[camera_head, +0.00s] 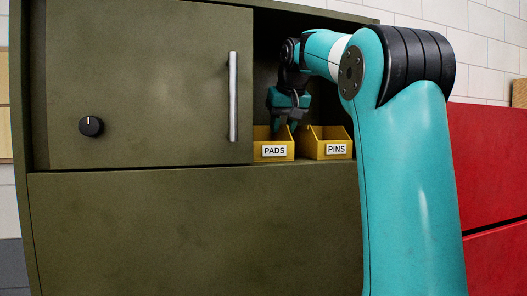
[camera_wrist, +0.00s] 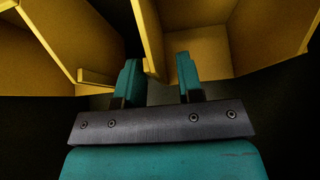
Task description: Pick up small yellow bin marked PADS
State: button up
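The yellow bin marked PADS (camera_head: 262,151) stands on the cabinet shelf, next to the door's edge, with its label facing out. My gripper (camera_head: 284,127) points down at its right part, fingertips at about rim height. In the wrist view my gripper (camera_wrist: 159,80) has its two fingers apart, one on each side of a yellow bin wall (camera_wrist: 149,40). One finger is over that bin's inside and the other is in the dark gap between two bins. No label shows there, so I cannot tell from that view alone which bin it is.
A yellow bin marked PINS (camera_head: 316,149) stands close on the right of the PADS bin. The olive cabinet door (camera_head: 150,85) with its upright handle (camera_head: 233,97) bounds the opening on the left. The cabinet top (camera_head: 320,14) is above my wrist. Red drawers (camera_head: 490,165) are at right.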

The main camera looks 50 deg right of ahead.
jog(key=shift+w+d+f, duration=0.1)
jog(key=shift+w+f, duration=0.05)
jog(key=shift+f, duration=0.2)
jog(key=shift+c, duration=0.2)
grip_shut()
jog(key=shift+r, duration=0.1)
